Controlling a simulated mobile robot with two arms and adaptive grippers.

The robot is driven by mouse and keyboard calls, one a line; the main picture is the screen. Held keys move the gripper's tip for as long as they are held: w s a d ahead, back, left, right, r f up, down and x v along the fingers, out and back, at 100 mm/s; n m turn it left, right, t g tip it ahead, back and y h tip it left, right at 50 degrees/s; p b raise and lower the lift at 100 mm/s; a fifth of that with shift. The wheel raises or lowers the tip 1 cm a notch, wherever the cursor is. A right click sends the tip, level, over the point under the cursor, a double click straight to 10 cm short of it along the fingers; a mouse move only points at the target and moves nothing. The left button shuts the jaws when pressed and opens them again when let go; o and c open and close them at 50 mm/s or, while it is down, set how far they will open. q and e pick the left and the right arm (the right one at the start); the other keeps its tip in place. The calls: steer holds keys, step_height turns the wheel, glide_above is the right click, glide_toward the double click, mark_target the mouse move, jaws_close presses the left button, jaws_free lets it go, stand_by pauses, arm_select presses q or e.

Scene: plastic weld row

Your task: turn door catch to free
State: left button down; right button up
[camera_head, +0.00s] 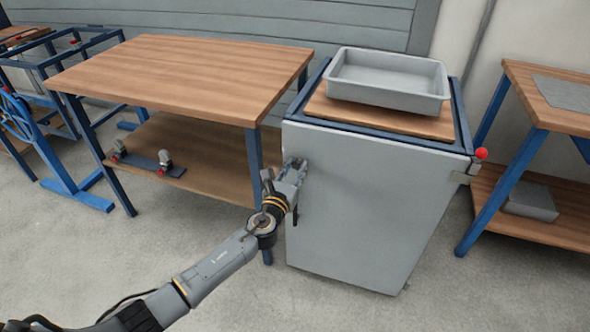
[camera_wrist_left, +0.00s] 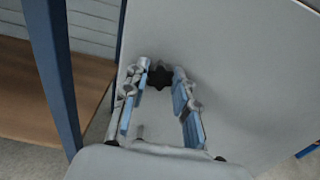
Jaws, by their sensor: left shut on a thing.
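The grey cabinet door (camera_head: 365,200) stands closed at the front of the blue-framed cabinet. A dark star-shaped knob (camera_wrist_left: 158,76), which looks like the door catch, sits on the door near its left edge. My left gripper (camera_head: 297,168) is at the upper left of the door. In the left wrist view my left gripper (camera_wrist_left: 164,80) has one finger on each side of the knob and is shut on it. The knob's turn position cannot be read. In the head view the gripper hides the knob. My right gripper is not in view.
A grey tray (camera_head: 390,92) sits on the cabinet top. A red ball (camera_head: 481,154) on a bracket sticks out at the cabinet's right edge. A wooden table (camera_head: 185,70) stands close on the left, a bench (camera_head: 550,95) on the right. The floor in front is clear.

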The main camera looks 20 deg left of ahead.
arm_select(q)
steer(key=n+b, duration=0.1)
steer(key=n, duration=0.3)
steer(key=shift+f+n, duration=0.1)
steer(key=shift+n, duration=0.3)
steer(key=n, duration=0.3)
steer(key=shift+n+b, duration=0.3)
steer(key=n, duration=0.3)
steer(key=shift+n, duration=1.9)
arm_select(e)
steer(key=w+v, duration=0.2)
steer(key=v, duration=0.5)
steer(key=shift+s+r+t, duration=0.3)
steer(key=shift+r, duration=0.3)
arm_select(q)
steer(key=c, duration=1)
jaws_free()
steer(key=shift+c, duration=0.2)
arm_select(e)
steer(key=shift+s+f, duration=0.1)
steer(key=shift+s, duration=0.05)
